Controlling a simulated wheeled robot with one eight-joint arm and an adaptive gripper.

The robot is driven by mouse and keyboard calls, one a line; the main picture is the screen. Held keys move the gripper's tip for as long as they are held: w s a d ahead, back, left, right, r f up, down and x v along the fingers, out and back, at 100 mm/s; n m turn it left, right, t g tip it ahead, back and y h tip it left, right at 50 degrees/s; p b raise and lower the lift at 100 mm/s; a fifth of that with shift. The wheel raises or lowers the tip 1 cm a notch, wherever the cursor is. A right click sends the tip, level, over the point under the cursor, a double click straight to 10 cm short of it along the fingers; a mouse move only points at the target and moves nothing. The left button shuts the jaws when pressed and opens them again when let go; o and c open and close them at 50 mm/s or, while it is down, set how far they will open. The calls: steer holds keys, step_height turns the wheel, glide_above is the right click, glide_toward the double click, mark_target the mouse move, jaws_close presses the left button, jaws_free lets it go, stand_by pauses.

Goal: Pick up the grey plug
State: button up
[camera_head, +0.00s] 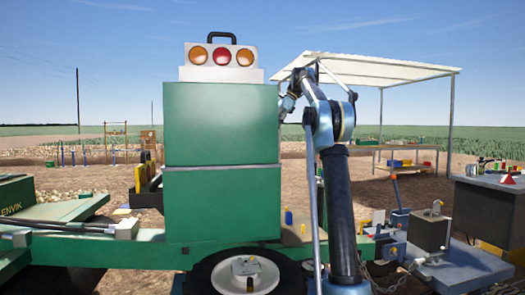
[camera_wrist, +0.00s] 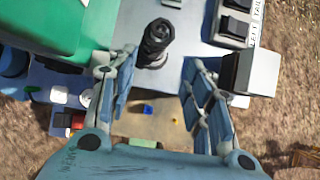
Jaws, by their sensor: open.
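In the wrist view my gripper (camera_wrist: 160,62) is open, with its two blue fingers spread wide and nothing held between them. A dark grey-black ribbed cylinder (camera_wrist: 155,42) stands on a pale grey surface just beyond the fingertips, in line with the gap and apart from both fingers. It is the most plug-like thing in view, but I cannot tell for sure that it is the grey plug. A grey box (camera_wrist: 250,73) shows beside the right finger. In the head view my arm reaches up and behind the green cabinet, which hides the gripper.
The green cabinet (camera_head: 221,125) carries a lamp box (camera_head: 221,62). Black switches (camera_wrist: 235,25) with a label lie at the upper right in the wrist view. Small blue (camera_wrist: 147,108) and yellow (camera_wrist: 175,121) pieces lie below. A canopy (camera_head: 375,70) stands behind my arm.

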steer(key=shift+s+a+x, duration=0.1)
steer(key=shift+x, duration=2.4)
steer(key=shift+s+a+x, duration=0.1)
steer(key=shift+a+x, duration=0.05)
steer(key=shift+x, duration=2.4)
steer(key=shift+r, duration=0.2)
jaws_close()
